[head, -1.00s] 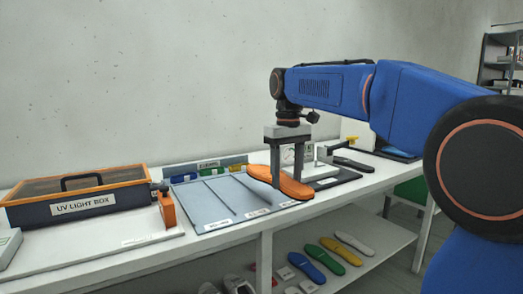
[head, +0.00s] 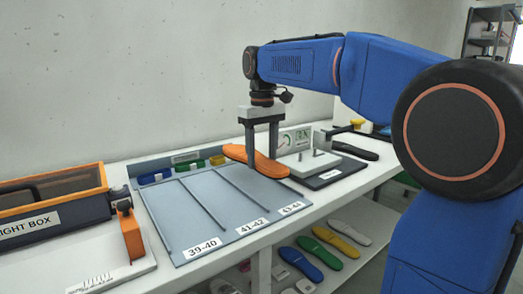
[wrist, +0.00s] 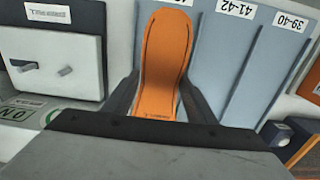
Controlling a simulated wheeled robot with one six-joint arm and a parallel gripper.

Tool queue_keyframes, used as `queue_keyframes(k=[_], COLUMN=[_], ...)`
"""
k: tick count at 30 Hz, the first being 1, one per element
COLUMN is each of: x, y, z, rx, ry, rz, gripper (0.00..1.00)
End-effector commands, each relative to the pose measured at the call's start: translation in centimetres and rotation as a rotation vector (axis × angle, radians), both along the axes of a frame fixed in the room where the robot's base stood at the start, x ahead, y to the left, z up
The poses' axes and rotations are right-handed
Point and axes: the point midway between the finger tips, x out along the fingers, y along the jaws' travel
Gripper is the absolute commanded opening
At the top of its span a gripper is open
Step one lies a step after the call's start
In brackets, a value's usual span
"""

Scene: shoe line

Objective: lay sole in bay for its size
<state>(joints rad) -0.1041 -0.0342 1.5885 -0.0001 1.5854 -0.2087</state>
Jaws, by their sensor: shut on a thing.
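My gripper (head: 267,158) is shut on an orange sole (head: 240,153), one finger on each side of it. The sole is held roughly level above the rear right part of a grey-blue tray (head: 180,215). The tray has three bays, labelled 39-40 (head: 202,249), 41-42 (head: 252,227) and 43-44 (head: 291,208). The sole is over or near the 43-44 bay; its exact height is unclear. In the wrist view the sole (wrist: 165,60) points away between the fingers, and the 41-42 label (wrist: 235,9) shows beside it. No size mark on the sole is readable.
A fixture with pegs (head: 305,164) stands close right of the tray. Small blue, yellow and green bins (head: 185,172) line its back. A UV light box (head: 50,215) and an orange-handled clamp (head: 130,235) stand left. Coloured soles (head: 325,249) lie on the shelf below.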

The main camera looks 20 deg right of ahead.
Motion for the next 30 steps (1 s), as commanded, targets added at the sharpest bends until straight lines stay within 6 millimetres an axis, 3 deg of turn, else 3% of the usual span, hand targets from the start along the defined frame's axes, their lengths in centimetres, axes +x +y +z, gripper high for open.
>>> queue_keyframes(k=[21, 30], x=[0.0, 0.0], y=[0.0, 0.0], z=[-5.6, -6.8], rx=[0.000, 0.000], ry=[0.000, -0.001], rz=[0.000, 0.000], gripper=[0.18, 0.18])
